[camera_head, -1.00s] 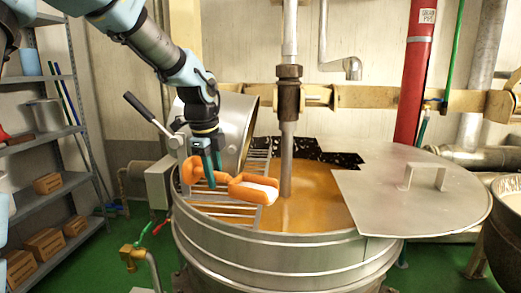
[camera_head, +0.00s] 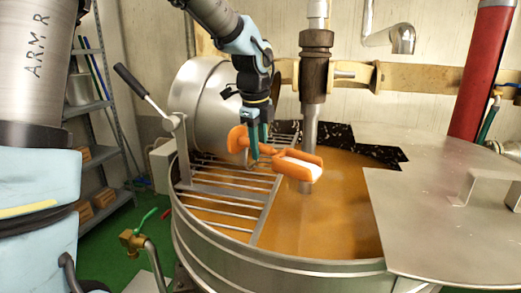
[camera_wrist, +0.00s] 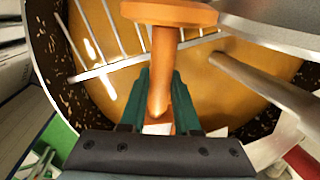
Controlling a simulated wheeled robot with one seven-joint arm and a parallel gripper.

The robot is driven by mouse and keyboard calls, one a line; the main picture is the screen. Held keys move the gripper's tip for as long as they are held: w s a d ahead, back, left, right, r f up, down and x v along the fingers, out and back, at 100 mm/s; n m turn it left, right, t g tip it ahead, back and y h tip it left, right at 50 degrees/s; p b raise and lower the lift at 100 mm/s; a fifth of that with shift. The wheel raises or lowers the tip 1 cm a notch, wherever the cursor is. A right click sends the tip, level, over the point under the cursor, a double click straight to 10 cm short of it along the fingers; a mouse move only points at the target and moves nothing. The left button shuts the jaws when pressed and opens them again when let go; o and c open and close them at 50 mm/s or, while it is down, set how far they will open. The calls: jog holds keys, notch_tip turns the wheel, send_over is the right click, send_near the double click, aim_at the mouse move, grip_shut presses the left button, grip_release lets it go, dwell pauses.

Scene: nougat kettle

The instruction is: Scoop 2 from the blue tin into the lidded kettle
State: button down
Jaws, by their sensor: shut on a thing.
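My gripper (camera_head: 256,152) is shut on the handle of an orange scoop (camera_head: 302,156). The scoop's bowl holds white material and is about level. It hangs above the open part of the kettle (camera_head: 320,268), near the stirring shaft (camera_head: 310,135). Amber mass (camera_head: 320,222) shows inside the kettle. The flat metal lid (camera_head: 425,215) covers the right side of the kettle. The blue tin is not seen.
A bar grate (camera_head: 225,192) covers the left of the opening. A metal drum (camera_head: 205,105) and a lever (camera_head: 140,88) stand behind it. A red pipe (camera_head: 483,70) rises at the right, a brass valve (camera_head: 133,240) sits front left, and shelves (camera_head: 85,110) stand at the back left.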

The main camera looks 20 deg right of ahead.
jog(key=shift+s+d+f+b, duration=0.1)
jog(key=shift+f+b, duration=0.7)
jog(key=shift+b, duration=0.2)
jog(key=t+b, duration=0.1)
jog(key=b, duration=0.1)
jog(key=s+r+t+y+b, duration=0.1)
jog(key=b, duration=0.1)
jog(key=shift+d+r, duration=0.1)
jog(key=shift+d, duration=0.2)
jog(key=s+d+r+m+t+y, duration=0.1)
jog(key=s+d+r+t+y, duration=0.2)
jog(key=s+r+t, duration=0.3)
jog(key=shift+d+r+t+y, duration=0.35)
jog(key=shift+r+y, duration=0.25)
jog(key=shift+r, duration=0.25)
jog(key=shift+s+d, duration=0.1)
